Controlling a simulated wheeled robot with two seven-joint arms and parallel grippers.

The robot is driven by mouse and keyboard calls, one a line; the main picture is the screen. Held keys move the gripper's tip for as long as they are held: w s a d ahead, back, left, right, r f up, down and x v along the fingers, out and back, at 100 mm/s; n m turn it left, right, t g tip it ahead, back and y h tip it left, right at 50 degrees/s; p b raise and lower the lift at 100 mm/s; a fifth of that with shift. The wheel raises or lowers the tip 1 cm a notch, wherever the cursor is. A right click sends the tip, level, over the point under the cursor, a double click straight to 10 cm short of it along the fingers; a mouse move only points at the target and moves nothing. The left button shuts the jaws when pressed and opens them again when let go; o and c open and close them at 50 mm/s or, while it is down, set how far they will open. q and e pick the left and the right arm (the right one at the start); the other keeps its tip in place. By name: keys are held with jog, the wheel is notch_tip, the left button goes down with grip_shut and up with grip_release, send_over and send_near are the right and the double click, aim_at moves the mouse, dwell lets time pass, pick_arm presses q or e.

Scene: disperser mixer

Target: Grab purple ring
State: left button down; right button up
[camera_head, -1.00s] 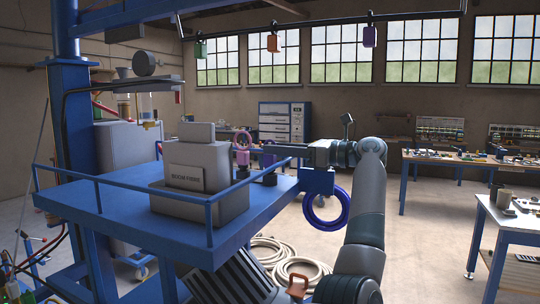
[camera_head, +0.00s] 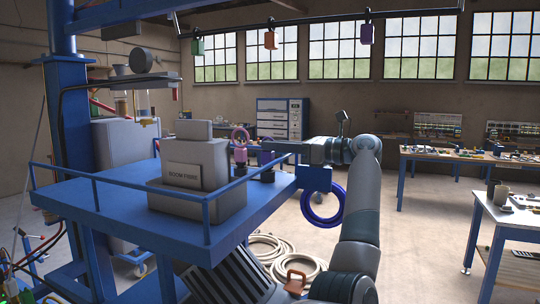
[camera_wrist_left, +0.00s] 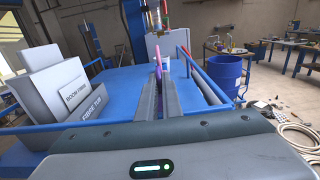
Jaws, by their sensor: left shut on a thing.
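My left gripper (camera_head: 267,146) reaches leftward over the right end of the blue platform (camera_head: 110,194). Its fingers are shut on a purple piece (camera_head: 267,159), which I take to be the purple ring; the fingers hide most of it. In the left wrist view a bit of purple (camera_wrist_left: 158,80) shows between the long fingers (camera_wrist_left: 165,84). A pink-purple ring (camera_head: 240,133) stands on a block just left of the fingertips, apart from them in the head view. My right gripper is not in view.
A grey box marked "BOOM FIBRE" (camera_head: 193,172) stands on the platform. A blue rail (camera_head: 130,200) runs along its front edge. A large dark blue ring (camera_head: 323,206) hangs near the platform's right side. Coiled hoses (camera_head: 290,261) lie on the floor. Open floor is to the right.

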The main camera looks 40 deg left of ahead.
pick_arm(q)
jog(key=shift+r, duration=0.15)
jog(key=shift+r+b, duration=0.4)
jog(key=shift+r, duration=0.2)
notch_tip(320, 180, up, 7)
jog(key=shift+f+b, duration=0.1)
jog(key=shift+b, duration=0.95)
jog(key=shift+r, duration=0.9)
